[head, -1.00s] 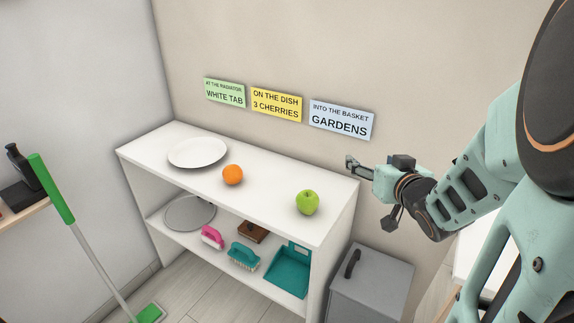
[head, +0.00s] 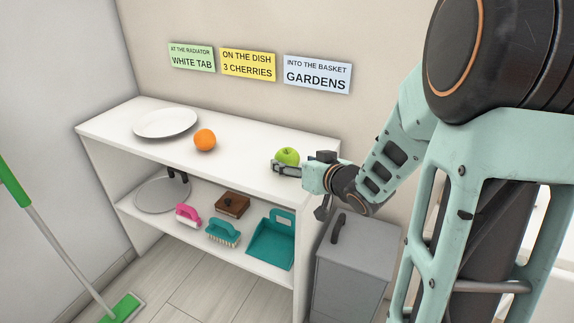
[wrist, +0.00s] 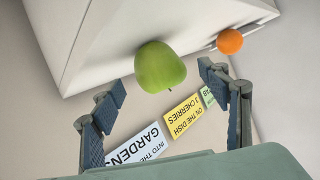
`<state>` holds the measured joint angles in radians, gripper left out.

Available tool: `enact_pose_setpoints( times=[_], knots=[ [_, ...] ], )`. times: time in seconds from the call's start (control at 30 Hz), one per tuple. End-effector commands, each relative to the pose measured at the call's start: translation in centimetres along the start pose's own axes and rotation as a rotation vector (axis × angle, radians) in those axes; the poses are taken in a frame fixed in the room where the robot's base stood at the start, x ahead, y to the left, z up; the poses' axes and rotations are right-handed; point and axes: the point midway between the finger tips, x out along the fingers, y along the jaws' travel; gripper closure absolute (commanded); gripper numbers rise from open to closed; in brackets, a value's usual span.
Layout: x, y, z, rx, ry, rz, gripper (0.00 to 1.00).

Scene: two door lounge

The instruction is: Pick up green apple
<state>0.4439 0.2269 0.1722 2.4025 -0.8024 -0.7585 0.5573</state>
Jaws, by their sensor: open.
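The green apple (head: 287,156) sits on the right part of the white shelf unit's top (head: 235,165). My gripper (head: 280,168) is at the shelf's front right, just in front of the apple, and hides its lower part in the head view. In the wrist view the apple (wrist: 160,67) lies ahead, roughly between the two spread fingers and beyond their tips. My gripper (wrist: 160,93) is open and empty there. I cannot see the fingers touching the apple.
An orange (head: 204,139) and a white plate (head: 165,123) are farther left on the top. The lower shelf holds brushes and a teal dustpan (head: 271,241). A grey cabinet (head: 350,265) stands at right. A green mop (head: 121,308) leans at left.

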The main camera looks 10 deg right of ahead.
Motion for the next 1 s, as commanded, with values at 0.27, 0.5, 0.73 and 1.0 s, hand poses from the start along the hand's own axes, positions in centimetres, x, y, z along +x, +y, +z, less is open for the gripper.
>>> enact_pose_setpoints(
  times=[0.27,0.5,0.73,1.0],
  knots=[
    [3.4,0.3,0.3,-0.001,0.000,-0.002,0.31],
    [5.5,0.3,0.1,0.000,0.000,0.000,0.31],
    [5.5,0.3,0.0,0.000,0.000,0.001,0.33],
    [5.5,0.3,0.0,0.000,0.000,0.001,0.63]
  ],
)
